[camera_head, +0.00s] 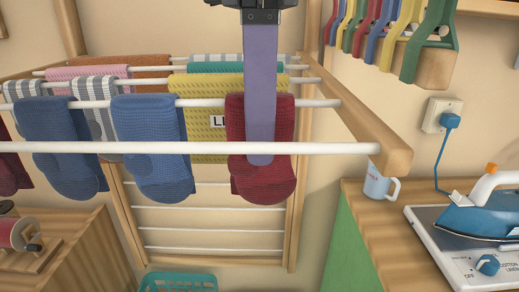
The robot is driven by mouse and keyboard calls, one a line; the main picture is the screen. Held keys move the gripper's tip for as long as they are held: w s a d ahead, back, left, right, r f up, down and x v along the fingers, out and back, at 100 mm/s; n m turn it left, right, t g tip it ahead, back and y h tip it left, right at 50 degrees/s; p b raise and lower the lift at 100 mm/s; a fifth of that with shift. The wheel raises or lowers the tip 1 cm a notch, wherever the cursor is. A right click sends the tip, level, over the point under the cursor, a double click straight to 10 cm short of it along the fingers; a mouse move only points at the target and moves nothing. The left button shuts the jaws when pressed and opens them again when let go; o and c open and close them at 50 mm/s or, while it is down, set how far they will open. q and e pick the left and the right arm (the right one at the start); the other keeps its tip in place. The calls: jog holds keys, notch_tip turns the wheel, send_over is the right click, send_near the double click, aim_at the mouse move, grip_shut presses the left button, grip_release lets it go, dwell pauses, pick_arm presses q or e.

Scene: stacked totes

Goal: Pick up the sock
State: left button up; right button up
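Several socks hang on the white rods of a wooden drying rack (366,128). A dark red knitted sock (262,184) hangs right of centre. Two blue socks, the left one (66,160) and the right one (152,160), hang to its left. Another dark red sock (12,172) is partly cut off at the left edge. A flat purple bar (261,90) comes down from a dark bracket at the top and overlaps the right red sock; I cannot tell whether it is part of me.
Striped, pink and yellow cloths hang on the rear rods. Coloured hangers (429,42) are at the upper right. A mug (381,184) and a blue iron (480,212) stand on the right counter. A teal basket (178,282) is below the rack. A spool holder (20,236) stands lower left.

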jog(key=f, duration=0.4)
jog(key=shift+s+f, duration=0.2)
jog(key=shift+f, duration=0.05)
jog(key=shift+c, duration=0.2)
grip_shut()
jog(key=shift+r, duration=0.15)
